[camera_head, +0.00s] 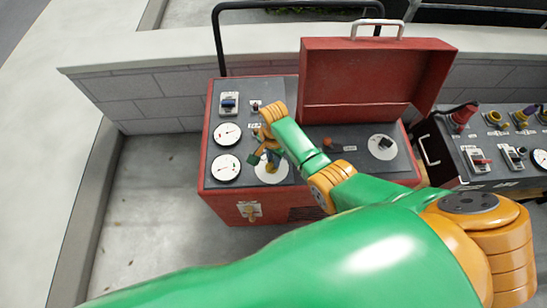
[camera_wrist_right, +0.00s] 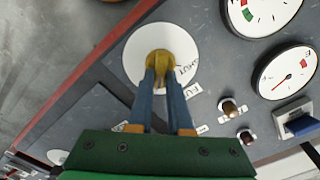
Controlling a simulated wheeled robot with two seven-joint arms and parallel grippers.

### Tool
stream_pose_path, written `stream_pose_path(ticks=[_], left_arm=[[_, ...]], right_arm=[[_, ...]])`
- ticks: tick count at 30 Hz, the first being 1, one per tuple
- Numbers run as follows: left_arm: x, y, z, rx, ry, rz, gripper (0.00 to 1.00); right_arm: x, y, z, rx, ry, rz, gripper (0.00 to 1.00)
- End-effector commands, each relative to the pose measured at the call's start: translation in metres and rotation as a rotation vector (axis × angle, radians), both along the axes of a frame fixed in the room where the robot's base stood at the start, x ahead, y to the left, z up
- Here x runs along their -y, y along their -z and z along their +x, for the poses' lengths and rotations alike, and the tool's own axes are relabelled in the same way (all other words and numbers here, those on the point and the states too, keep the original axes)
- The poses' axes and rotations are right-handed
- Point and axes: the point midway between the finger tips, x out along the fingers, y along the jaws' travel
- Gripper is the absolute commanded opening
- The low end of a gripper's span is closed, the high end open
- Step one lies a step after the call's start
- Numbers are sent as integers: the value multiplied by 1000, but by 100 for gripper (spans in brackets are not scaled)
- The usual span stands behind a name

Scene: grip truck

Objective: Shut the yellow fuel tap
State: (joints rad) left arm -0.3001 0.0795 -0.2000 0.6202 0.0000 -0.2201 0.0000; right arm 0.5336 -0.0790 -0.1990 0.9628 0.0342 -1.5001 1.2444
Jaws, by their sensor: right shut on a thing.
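The yellow fuel tap (camera_wrist_right: 160,64) sits on a round white plate (camera_wrist_right: 133,55) on the red machine's dark panel. Lettering reading "SHUT" is partly visible on the plate beside the tap. My right gripper (camera_wrist_right: 160,75) has its two blue-grey fingers shut on the tap, one on each side. In the head view my right gripper (camera_head: 268,158) reaches down over the same white plate (camera_head: 271,172), and its wrist and fingers hide much of the tap. My left gripper is not in view.
The red machine (camera_head: 240,205) has an open lid (camera_head: 375,75), two dials (camera_head: 227,134) and a blue switch (camera_head: 229,103). A second dark panel (camera_head: 505,160) with knobs and switches stands to the right. A low block wall (camera_head: 150,98) runs behind. Floor on the left is clear.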

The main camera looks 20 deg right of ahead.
Motion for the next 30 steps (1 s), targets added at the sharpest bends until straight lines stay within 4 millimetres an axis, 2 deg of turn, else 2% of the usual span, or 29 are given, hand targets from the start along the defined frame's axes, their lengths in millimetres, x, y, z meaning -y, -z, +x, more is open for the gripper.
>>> stream_pose_path(ticks=[8,30], left_arm=[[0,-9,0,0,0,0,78],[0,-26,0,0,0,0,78]], right_arm=[[-1,-2,1,-3,-165,-1,0],[-6,0,4,-1,-864,0,0]])
